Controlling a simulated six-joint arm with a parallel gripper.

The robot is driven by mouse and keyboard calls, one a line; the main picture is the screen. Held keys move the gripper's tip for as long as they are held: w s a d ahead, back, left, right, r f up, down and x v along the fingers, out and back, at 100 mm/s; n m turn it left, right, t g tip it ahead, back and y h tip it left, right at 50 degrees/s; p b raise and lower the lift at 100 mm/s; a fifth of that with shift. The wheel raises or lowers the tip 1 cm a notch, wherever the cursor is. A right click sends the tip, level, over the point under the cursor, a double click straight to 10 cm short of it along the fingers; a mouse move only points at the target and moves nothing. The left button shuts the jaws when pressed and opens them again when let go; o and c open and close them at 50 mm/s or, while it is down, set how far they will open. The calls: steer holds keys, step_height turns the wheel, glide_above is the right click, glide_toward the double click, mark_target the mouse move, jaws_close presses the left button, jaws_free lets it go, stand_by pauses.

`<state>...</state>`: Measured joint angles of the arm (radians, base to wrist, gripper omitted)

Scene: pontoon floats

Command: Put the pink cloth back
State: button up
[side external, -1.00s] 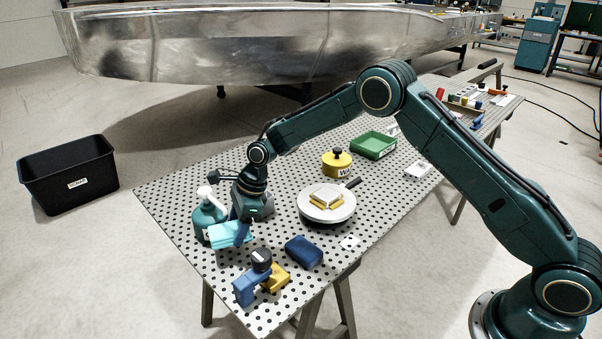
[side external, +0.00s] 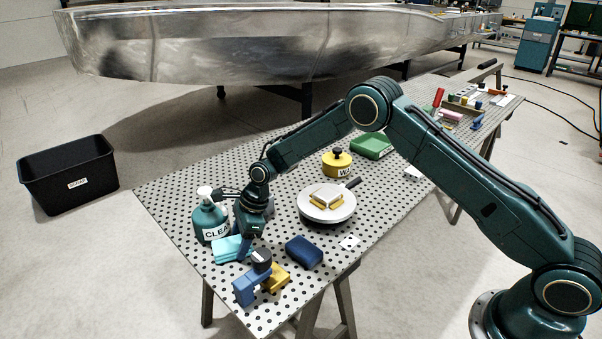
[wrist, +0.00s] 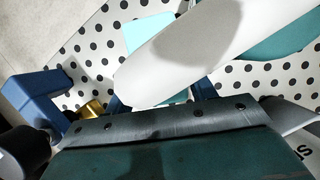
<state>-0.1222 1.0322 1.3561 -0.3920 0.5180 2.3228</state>
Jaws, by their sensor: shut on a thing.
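A small pink item (side external: 452,115) lies at the far end of the table; it is too small to tell whether it is a folded cloth. My gripper (side external: 244,252) is low at the table's near left, pointing down, with its fingers shut on a turquoise cloth (side external: 230,248). The cloth is at or just above the perforated top, in front of the teal cleaner bottle (side external: 209,222). In the wrist view my blue fingers (wrist: 162,98) are at the cloth (wrist: 150,33). The bottle's white pump head (wrist: 195,45) covers much of it.
A black bin (side external: 68,172) stands on the floor.

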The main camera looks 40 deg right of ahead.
steer(key=o, duration=1)
steer(key=shift+r, duration=0.1)
steer(key=shift+v, duration=6.05)
steer(key=shift+s, duration=0.1)
